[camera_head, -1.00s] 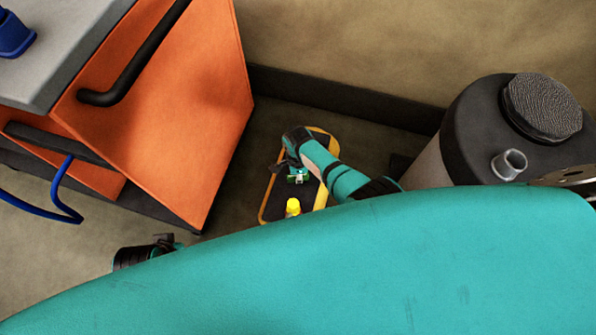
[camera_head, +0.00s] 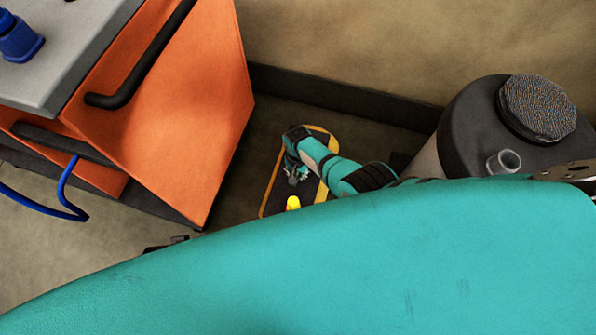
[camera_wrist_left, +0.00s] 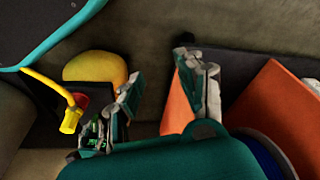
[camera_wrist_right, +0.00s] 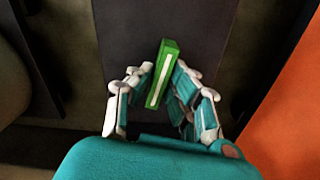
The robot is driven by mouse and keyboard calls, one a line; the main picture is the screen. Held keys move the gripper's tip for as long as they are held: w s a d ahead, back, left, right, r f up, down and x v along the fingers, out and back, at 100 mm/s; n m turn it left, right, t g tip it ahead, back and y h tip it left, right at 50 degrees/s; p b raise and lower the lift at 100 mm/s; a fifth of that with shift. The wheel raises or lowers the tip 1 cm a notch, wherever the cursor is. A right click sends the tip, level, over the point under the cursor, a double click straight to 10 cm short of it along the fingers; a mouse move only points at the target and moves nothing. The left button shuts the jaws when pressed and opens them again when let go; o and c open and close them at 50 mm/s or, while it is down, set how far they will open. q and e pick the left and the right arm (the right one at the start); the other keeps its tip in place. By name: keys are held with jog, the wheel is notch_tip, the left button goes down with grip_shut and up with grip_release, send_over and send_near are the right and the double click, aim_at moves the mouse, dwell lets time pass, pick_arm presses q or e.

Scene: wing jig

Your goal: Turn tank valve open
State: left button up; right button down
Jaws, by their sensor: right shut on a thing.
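The tank valve's handle appears to be a green bar with a white stripe (camera_wrist_right: 163,72), between the fingers of my right gripper (camera_wrist_right: 160,92) in the right wrist view. My right gripper is shut on it. In the head view my right gripper (camera_head: 298,174) is over a dark, yellow-edged unit (camera_head: 272,190), presumably the tank; the handle is mostly hidden there. A yellow fitting (camera_head: 293,203) stands near the gripper. My left gripper (camera_wrist_left: 165,95) is open and empty in the left wrist view. A yellow rounded body (camera_wrist_left: 95,67) and yellow spout-like part (camera_wrist_left: 70,118) lie left of it.
An orange cabinet (camera_head: 185,120) with black handles stands left of the unit. A dark grey drum (camera_head: 462,130) with a ribbed cap stands at right. A large teal panel (camera_head: 330,265) covers the foreground and hides most of my left arm.

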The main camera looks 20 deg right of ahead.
jog(key=shift+s+a+n, duration=0.1)
jog(key=shift+a+n, duration=0.05)
jog(key=shift+n, duration=0.85)
pick_arm(q)
jog(key=shift+f, duration=0.35)
jog(key=shift+s+f, duration=0.15)
jog(key=shift+f, duration=0.05)
pick_arm(e)
jog(key=shift+n, duration=0.3)
jog(key=c, duration=1.3)
grip_release()
pick_arm(q)
jog(key=shift+r, duration=0.1)
